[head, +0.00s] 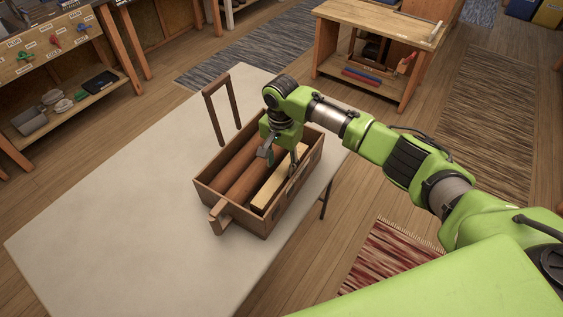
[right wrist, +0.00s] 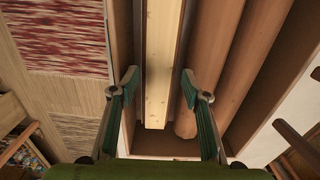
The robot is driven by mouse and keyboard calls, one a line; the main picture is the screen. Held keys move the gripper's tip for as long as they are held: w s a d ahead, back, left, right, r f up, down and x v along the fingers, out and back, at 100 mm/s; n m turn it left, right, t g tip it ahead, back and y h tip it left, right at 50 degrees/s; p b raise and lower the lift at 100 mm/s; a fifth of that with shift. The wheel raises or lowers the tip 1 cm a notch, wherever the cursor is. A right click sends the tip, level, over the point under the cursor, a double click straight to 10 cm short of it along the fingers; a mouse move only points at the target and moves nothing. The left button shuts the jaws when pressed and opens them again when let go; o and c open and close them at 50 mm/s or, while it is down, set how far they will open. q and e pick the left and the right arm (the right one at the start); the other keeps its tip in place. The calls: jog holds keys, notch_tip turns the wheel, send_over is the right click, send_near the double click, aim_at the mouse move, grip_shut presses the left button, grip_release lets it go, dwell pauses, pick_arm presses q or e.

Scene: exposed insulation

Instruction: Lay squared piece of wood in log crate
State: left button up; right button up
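The wooden log crate (head: 291,200) stands on the pale table. The squared piece of wood (head: 274,189), light yellow, lies lengthwise inside it along the right-hand side. Brown round logs (head: 245,182) lie beside it. My right gripper (head: 279,161) is over the crate, pointing down. In the right wrist view its fingers (right wrist: 159,85) are spread wide, one on each side of the squared piece (right wrist: 158,60), with a gap on both sides. The piece rests in the crate between the crate wall and the logs (right wrist: 207,70). My left gripper is not in view.
The pale table (head: 110,220) is clear to the left of the crate. A crate handle frame (head: 209,117) stands up at the back left. A workbench (head: 385,40) stands behind, and a tool bench (head: 50,65) at upper left. A red rug (head: 390,255) lies on the floor.

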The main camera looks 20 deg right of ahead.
aim_at(282, 173)
jog(key=shift+d, duration=0.1)
jog(key=shift+r, duration=0.35)
notch_tip(282, 173, up, 12)
jog(key=b, duration=0.1)
jog(key=shift+r+b, duration=0.25)
jog(key=shift+b, duration=0.15)
jog(key=shift+s+f, duration=0.1)
